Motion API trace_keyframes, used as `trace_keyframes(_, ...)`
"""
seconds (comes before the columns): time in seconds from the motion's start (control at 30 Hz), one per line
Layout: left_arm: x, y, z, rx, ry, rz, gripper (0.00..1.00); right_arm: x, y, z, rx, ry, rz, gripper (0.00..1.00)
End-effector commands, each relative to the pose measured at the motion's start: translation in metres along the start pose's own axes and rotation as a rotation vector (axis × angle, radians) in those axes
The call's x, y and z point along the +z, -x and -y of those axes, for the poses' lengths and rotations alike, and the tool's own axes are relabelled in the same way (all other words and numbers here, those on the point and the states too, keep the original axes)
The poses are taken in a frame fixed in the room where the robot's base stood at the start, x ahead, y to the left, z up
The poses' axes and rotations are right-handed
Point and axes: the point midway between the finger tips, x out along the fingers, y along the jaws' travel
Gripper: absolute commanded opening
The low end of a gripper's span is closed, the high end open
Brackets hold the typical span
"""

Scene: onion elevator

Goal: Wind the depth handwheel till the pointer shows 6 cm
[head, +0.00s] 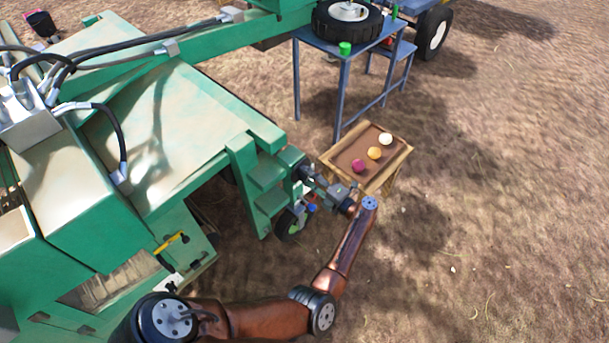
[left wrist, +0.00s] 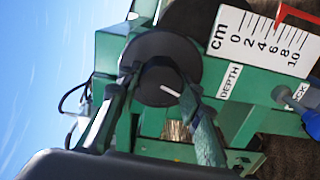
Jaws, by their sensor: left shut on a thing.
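The depth handwheel, a dark round disc (left wrist: 190,45) with a black hub (left wrist: 160,82) bearing a white mark, is on the green machine. My left gripper (left wrist: 160,100) has its fingers on both sides of the hub and is shut on it. In the head view my left gripper (head: 322,187) reaches leftward to the machine's side; the wheel is hard to make out there. The white cm scale (left wrist: 262,42), marked 0 to 10, sits right of the wheel. The red pointer's (left wrist: 285,16) tip is close to the 6 mark; exact reading unclear. My right gripper is not in view.
A blue knob (left wrist: 283,94) sits below the scale near a partly hidden label. A blue table (head: 340,50) is behind. Bare ground lies open to the right.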

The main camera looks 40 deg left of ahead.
Motion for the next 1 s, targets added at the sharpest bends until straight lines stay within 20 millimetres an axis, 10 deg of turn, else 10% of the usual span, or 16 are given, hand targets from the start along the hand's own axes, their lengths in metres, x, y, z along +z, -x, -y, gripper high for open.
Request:
trace_keyframes(0.53,0.0016,0.0015,0.0005,-0.001,-0.026,0.005,0.09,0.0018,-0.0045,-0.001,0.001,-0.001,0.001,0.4)
trace_keyframes(0.57,0.0015,0.0015,0.0005,-0.001,-0.026,0.005,0.35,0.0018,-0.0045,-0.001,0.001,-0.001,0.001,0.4)
trace_keyframes(1.0,0.0,-0.0003,0.0001,0.0,-0.025,0.0,0.51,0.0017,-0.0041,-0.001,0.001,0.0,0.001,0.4)
